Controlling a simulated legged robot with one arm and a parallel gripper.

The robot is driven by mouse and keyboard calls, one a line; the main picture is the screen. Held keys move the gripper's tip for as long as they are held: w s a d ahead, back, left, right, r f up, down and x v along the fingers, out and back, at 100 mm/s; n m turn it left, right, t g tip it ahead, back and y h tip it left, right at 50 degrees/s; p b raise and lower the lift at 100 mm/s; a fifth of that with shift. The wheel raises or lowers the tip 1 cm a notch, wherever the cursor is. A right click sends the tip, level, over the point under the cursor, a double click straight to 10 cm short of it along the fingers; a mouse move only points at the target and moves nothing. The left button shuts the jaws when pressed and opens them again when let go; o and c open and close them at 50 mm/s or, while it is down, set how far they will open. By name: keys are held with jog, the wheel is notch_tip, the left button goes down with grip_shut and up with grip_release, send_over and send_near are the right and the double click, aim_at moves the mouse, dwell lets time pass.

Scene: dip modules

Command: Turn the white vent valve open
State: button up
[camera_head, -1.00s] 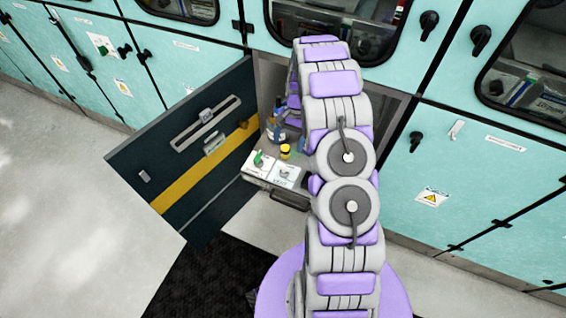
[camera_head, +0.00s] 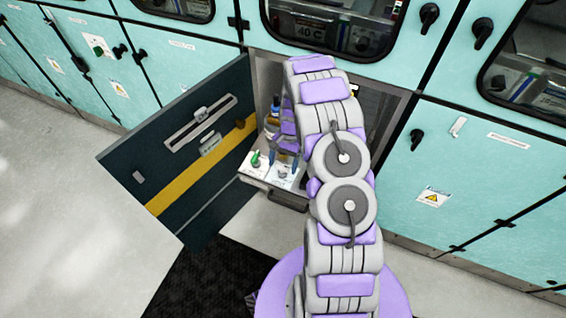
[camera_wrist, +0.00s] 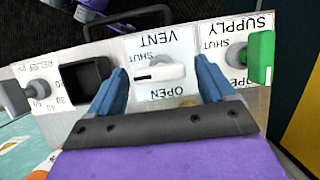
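The white vent valve (camera_wrist: 160,73) shows in the wrist view on a white plate labelled VENT, SHUT and OPEN, upside down in the picture. Its bar handle lies crosswise, with a dark mark at its left end. OPEN is printed below it. My gripper (camera_wrist: 161,66) is open, with one blue finger on each side of the handle. I see gaps between fingers and handle; whether the fingertips reach its height I cannot tell. In the head view my gripper (camera_head: 284,163) is over the small valve panel (camera_head: 261,174) inside the open cabinet; the vent handle is not clear there.
A green supply valve (camera_wrist: 262,57) stands right of the vent valve. A black square recess (camera_wrist: 83,80) and a grey knob (camera_wrist: 14,96) are to its left. A dark bar handle (camera_wrist: 128,22) runs along the panel's edge. The open cabinet door (camera_head: 185,150) stands left of my arm.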

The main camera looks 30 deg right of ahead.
jog(key=c, duration=1)
jog(key=shift+o, duration=0.2)
jog(key=shift+r+n+p, duration=0.1)
jog(key=shift+n+p, duration=0.3)
jog(key=shift+w+a+n+g+h+p, duration=0.15)
jog(key=shift+n+g+h+p, duration=0.25)
jog(key=shift+n+p, duration=0.5)
jog(key=n+h+p, duration=0.1)
jog(key=n, duration=0.2)
jog(key=n+g+h+p, duration=0.1)
jog(key=n+p, duration=0.1)
jog(key=n, duration=0.1)
jog(key=shift+a+n+p, duration=0.15)
jog(key=shift+n+p, duration=0.15)
jog(key=n+h+p, duration=0.2)
jog(key=n, duration=0.2)
jog(key=shift+a, duration=0.1)
jog(key=n+p, duration=0.1)
jog(key=n, duration=0.1)
jog(key=n+h, duration=0.1)
jog(key=n, duration=0.1)
jog(key=shift+a+n+t+h+p, duration=0.1)
jog(key=shift+n+t+h+p, duration=0.2)
jog(key=shift+t+p, duration=0.1)
